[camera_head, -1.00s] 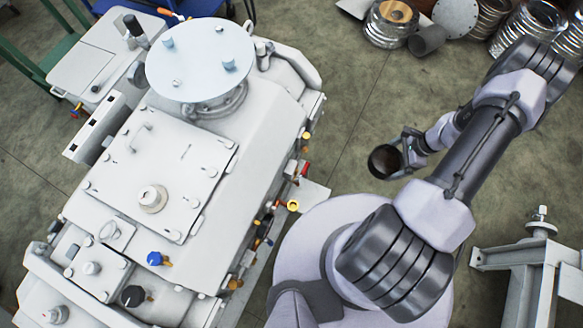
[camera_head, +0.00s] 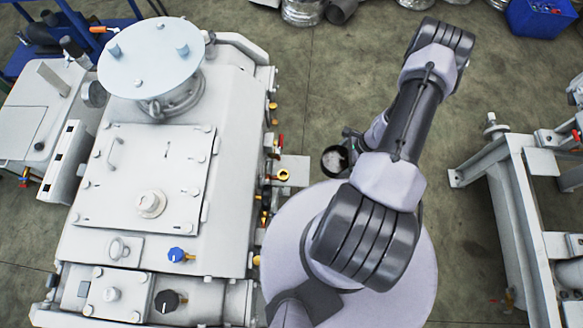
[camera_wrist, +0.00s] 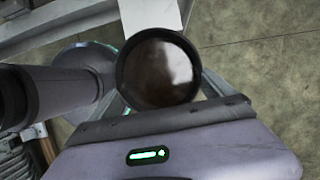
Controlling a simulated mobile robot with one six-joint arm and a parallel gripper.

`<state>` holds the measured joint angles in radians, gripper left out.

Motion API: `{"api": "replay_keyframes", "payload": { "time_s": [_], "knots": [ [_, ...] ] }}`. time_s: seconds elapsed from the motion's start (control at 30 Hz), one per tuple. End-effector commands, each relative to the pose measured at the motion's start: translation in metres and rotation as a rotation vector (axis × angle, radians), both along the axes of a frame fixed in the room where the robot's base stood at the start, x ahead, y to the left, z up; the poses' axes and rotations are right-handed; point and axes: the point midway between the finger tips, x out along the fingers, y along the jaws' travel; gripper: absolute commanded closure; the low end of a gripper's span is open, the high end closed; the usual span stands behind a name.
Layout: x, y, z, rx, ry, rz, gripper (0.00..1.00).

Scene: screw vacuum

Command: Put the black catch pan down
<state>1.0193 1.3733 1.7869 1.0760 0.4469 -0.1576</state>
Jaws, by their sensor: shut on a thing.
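The black catch pan (camera_head: 335,160) is round, with a dark rim and brownish, shiny contents or inner floor. In the head view it is beside my arm, right of the white machine. My gripper (camera_head: 350,146) is shut on it, mostly hidden behind my arm there. In the wrist view the catch pan (camera_wrist: 158,68) is held at the front of my gripper (camera_wrist: 160,106), its opening facing the camera. The fingers are largely hidden behind the pan, and its height above the floor is hard to tell.
The large white machine (camera_head: 160,190) fills the left, with valves and small taps along its right side. A small pale plate (camera_head: 292,170) juts out between machine and pan. A white metal frame (camera_head: 510,180) stands at right. A blue crate (camera_head: 540,18) lies at the far right. Open concrete floor shows between.

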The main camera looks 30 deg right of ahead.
Motion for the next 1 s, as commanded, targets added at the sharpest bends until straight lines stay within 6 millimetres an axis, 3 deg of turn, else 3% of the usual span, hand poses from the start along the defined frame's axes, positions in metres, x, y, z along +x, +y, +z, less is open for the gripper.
{"api": "replay_keyframes", "payload": {
  "time_s": [0.3,0.5,0.77,1.0],
  "knots": [
    [0.050,0.074,-0.004,-0.001,0.000,0.010,0.64],
    [0.073,0.108,-0.002,-0.002,-0.001,0.007,0.64],
    [0.088,0.131,-0.001,-0.001,0.000,0.005,0.64],
    [0.088,0.130,-0.020,-0.001,0.000,0.001,0.64]
  ]
}}
